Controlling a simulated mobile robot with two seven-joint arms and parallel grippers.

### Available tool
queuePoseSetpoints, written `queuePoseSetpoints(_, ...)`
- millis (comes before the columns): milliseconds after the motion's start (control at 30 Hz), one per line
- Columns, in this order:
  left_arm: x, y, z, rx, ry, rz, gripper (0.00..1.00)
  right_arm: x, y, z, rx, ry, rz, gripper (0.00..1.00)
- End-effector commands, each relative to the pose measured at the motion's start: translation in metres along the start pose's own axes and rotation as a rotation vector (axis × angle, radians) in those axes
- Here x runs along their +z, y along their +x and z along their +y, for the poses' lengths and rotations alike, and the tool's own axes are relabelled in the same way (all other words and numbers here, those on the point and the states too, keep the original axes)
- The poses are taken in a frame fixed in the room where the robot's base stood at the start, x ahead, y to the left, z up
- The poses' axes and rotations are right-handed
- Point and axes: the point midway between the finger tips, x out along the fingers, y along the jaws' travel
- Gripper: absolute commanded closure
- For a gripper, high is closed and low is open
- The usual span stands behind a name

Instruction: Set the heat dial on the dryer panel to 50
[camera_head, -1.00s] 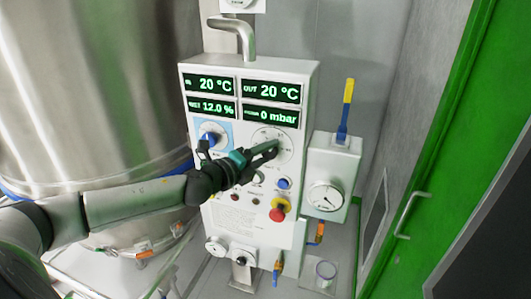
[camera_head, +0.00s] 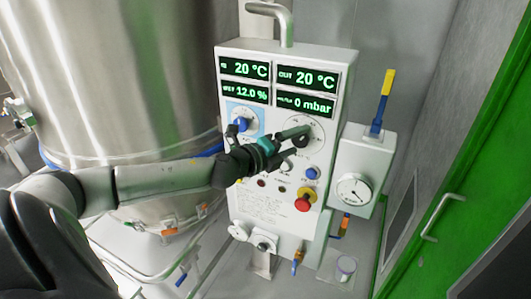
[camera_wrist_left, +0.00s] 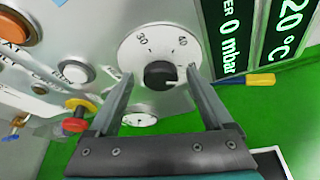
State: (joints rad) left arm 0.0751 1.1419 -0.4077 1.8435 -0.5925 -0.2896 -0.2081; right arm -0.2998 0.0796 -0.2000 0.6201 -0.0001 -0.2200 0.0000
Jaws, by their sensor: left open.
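A round white dial (camera_head: 318,128) sits on the dryer panel (camera_head: 230,190), below the readouts. In the left wrist view the dial (camera_wrist_left: 133,49) shows the numbers 30 and 40 and has a black knob (camera_wrist_left: 160,75) at its centre. My left gripper (camera_head: 304,141) is in front of this dial, partly covering it in the head view. Its jaws (camera_wrist_left: 160,73) are open, one finger on each side of the knob, with gaps visible between fingers and knob. Whether the fingertips reach the knob's depth is unclear. My right gripper is not in view.
A blue knob (camera_head: 240,124) on a blue patch is left of the gripper. A red emergency button (camera_head: 303,204) and a blue button (camera_head: 311,173) lie below the dial. A gauge box (camera_head: 365,155) with a yellow-tipped lever stands right; a steel vessel (camera_head: 130,80) is left.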

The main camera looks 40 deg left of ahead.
Motion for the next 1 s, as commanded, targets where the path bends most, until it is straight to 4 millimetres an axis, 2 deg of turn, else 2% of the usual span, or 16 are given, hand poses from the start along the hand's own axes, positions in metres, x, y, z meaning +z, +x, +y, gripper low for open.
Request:
queuePoseSetpoints(233, -0.002, -0.02, 0.002, 0.002, 0.004, 0.005, 0.16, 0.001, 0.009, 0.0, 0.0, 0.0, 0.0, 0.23)
queuePoseSetpoints(667, -0.002, -0.045, 0.001, 0.002, 0.003, 0.005, 0.16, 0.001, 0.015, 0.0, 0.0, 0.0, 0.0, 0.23)
queuePoseSetpoints(1000, -0.002, -0.064, 0.0, 0.001, -0.001, 0.004, 0.16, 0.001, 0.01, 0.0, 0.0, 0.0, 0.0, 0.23)
